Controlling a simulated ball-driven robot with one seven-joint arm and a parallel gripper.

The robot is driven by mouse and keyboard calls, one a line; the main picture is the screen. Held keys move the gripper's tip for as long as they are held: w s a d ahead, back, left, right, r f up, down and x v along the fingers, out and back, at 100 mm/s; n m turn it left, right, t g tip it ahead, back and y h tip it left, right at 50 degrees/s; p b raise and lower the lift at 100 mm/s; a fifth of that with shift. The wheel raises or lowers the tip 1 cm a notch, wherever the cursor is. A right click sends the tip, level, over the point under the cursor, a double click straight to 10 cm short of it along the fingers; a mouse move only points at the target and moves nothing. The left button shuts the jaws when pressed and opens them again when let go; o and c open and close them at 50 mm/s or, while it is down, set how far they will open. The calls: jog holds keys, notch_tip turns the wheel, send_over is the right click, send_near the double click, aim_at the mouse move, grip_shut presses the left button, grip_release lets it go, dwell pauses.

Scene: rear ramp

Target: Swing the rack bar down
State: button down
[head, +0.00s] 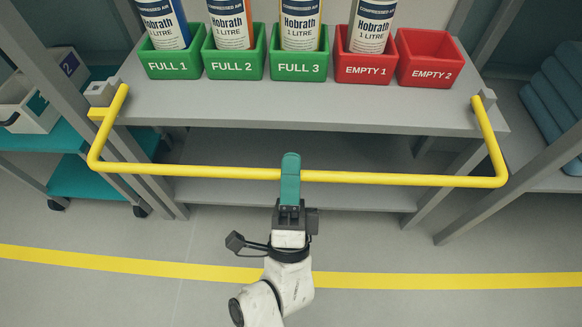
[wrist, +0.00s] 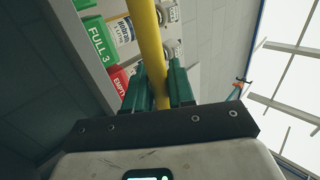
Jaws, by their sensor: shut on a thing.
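The yellow rack bar (head: 400,179) is a U-shaped bar with its two arms hinged at brackets on the shelf's left and right ends. Its long straight part lies in front of the grey shelf (head: 400,119), nearer to me than the shelf's front edge. My gripper (head: 290,175) has green fingers and is shut on the bar near its middle. The wrist view shows the bar (wrist: 147,45) passing between the two green fingers (wrist: 158,88). The contact on the bar's far side is hidden in the head view.
On the shelf stand green bins (head: 234,67) marked FULL and red bins (head: 430,73) marked EMPTY. Cylinders stand in all but EMPTY 2. A teal cart (head: 85,178) is at left, blue stacked items (head: 548,90) at right. The floor with a yellow line (head: 400,281) looks clear.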

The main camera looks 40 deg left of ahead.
jog(key=shift+s+d, duration=0.1)
jog(key=shift+s, duration=0.05)
jog(key=c, duration=1.1)
grip_release()
jog(key=p+v, duration=0.1)
jog(key=v, duration=0.9)
jog(key=shift+s+d+f, duration=0.15)
jog(key=shift+f, duration=0.1)
